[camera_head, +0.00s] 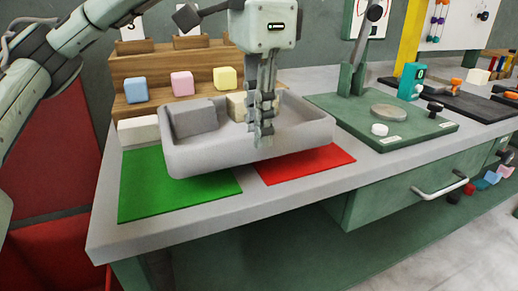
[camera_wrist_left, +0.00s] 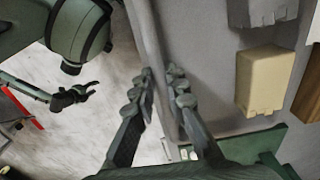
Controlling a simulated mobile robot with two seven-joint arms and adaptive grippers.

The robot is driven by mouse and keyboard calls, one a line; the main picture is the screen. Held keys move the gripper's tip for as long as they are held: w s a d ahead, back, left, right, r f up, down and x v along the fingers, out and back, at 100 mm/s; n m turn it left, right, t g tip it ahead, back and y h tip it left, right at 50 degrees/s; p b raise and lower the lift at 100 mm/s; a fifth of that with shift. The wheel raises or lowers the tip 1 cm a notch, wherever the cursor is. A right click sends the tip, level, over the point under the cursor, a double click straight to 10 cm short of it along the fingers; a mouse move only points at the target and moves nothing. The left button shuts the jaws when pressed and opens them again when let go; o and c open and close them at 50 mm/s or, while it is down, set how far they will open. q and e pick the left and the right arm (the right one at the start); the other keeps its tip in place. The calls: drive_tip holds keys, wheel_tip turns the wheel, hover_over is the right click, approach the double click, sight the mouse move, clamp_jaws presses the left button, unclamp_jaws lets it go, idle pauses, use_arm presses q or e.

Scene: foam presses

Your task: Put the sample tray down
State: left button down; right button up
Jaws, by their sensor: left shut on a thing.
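The sample tray (camera_head: 290,147) is a light grey, shallow box above the green mat (camera_head: 150,190) and the red mat (camera_head: 310,165). It holds a grey block (camera_head: 194,118) and a cream block (camera_head: 237,106). My left gripper (camera_head: 262,135) comes down from above and is shut on the tray's front wall. In the left wrist view, the gripper (camera_wrist_left: 160,90) has one finger on each side of that wall, and the cream block (camera_wrist_left: 262,80) lies inside. I cannot tell whether the tray's underside touches the bench. My right gripper (camera_wrist_left: 78,96) shows small in the left wrist view, empty, its fingers apart.
A wooden stepped rack (camera_head: 165,65) behind the tray carries blue, pink and yellow blocks. A green press (camera_head: 380,115) stands right of the tray on the grey bench (camera_head: 110,235). A drawer handle (camera_head: 440,188) sticks out below. The bench's front strip is clear.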

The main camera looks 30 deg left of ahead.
sight(259, 152)
use_arm(q)
wheel_tip(259, 152, down, 4)
drive_tip(key=shift+r+b, duration=0.15)
drive_tip(key=shift+b, duration=0.35)
use_arm(e)
drive_tip(key=r, duration=0.2)
drive_tip(key=shift+s+d+r, duration=0.1)
drive_tip(key=shift+s+r, duration=0.15)
drive_tip(key=shift+r, duration=0.05)
use_arm(q)
drive_tip(key=shift+f, duration=0.25)
drive_tip(key=shift+f, duration=0.25)
use_arm(e)
drive_tip(key=shift+s+r, duration=0.1)
drive_tip(key=shift+r, duration=0.2)
use_arm(q)
drive_tip(key=shift+b, duration=0.3)
use_arm(e)
drive_tip(key=shift+r, duration=0.15)
use_arm(q)
drive_tip(key=c, duration=1.6)
unclamp_jaws()
drive_tip(key=shift+o, duration=0.3)
use_arm(e)
drive_tip(key=shift+s+r, duration=0.1)
drive_tip(key=shift+s, duration=0.1)
